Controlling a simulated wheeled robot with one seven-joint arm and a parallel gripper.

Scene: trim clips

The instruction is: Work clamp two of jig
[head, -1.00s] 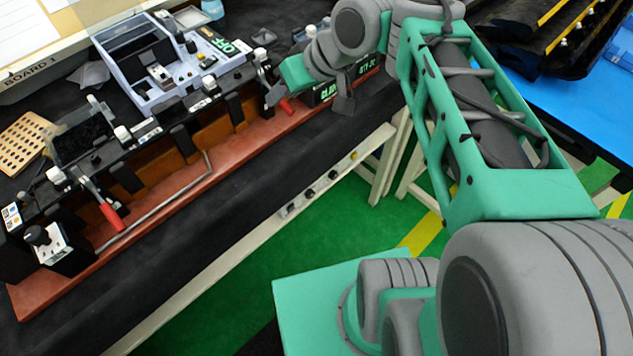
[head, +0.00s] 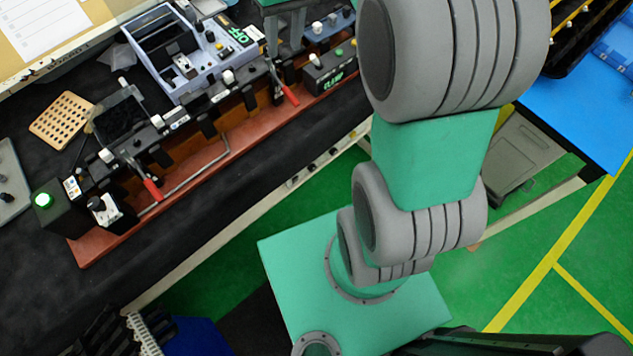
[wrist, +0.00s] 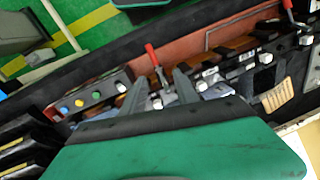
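The jig (head: 85,250) is a long red-brown base with a dark rail along the bench front. A red-handled clamp (head: 289,95) sits near its right end, and another red-handled clamp (head: 152,189) sits near its left end. Both handles point toward the front edge. My gripper (wrist: 160,82) is open, with two dark fingers apart. In the wrist view the right-end clamp's red handle (wrist: 152,54) shows just beyond the fingertips, its metal lever between them in the picture; contact is not visible. In the head view my gripper is just behind that clamp, its fingertips partly hidden.
A black box marked CLAMP (head: 330,72) stands right of the right-end clamp; its colored buttons show in the wrist view (wrist: 95,96). A grey-blue tray (head: 190,55) is behind the jig. A perforated tan block (head: 61,119) lies at left.

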